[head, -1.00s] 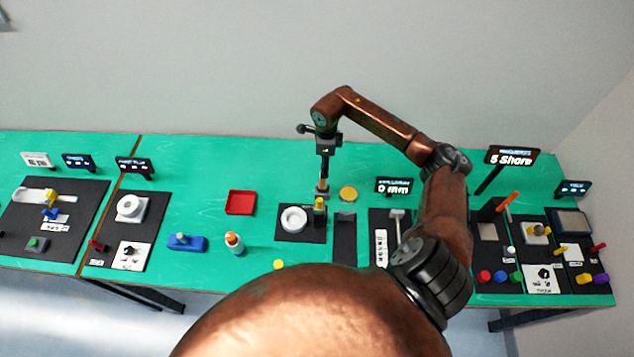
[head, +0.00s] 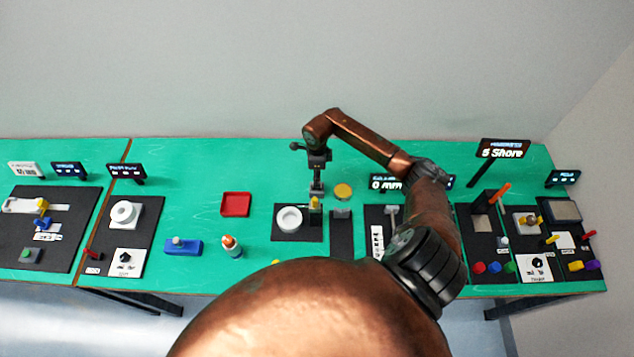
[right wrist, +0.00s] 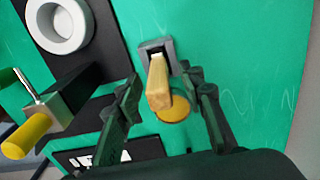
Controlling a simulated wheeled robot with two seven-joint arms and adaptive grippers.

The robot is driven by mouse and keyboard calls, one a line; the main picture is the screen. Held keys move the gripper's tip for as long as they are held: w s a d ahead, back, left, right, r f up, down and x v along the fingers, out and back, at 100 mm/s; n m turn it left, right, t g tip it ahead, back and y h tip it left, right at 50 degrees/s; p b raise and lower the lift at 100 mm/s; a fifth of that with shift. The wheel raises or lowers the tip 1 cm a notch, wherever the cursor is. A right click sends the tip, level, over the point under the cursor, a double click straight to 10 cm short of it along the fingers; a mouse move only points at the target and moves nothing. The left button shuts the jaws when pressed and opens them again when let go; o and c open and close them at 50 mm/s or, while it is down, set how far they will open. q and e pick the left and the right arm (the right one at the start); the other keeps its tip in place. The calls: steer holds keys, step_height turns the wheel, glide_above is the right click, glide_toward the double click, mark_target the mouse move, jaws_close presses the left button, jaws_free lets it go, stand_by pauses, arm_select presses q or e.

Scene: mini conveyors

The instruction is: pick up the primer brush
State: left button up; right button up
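The primer brush, with a tan wooden handle (right wrist: 158,82), stands in a small grey holder (right wrist: 156,50) on the green table. In the head view the holder (head: 316,190) is just below my right gripper (head: 317,172), which hides most of the brush. In the right wrist view my right gripper (right wrist: 164,82) is open, its two dark fingers on either side of the handle. A gap shows between handle and fingers, so I see no grip. My left gripper is not in view.
A yellow disc (head: 343,191) lies close to the holder. A white ring (head: 289,219) on a black mat and a yellow-ended tool (right wrist: 27,136) on a dark block are nearby. A red tray (head: 236,204) stands to the left with bare table around it.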

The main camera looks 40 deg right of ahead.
steer(key=shift+c, duration=0.7)
jaws_close()
steer(key=shift+w+r, duration=0.1)
steer(key=shift+r, duration=0.05)
steer(key=shift+r, duration=0.25)
step_height(320, 180, up, 2)
steer(key=shift+b, duration=0.85)
steer(key=s+a+r+b, duration=0.1)
steer(key=a+r+b, duration=0.2)
steer(key=a+r, duration=0.7)
steer(key=a, duration=0.4)
steer(key=shift+s+b, duration=0.2)
steer(key=shift+b, duration=0.1)
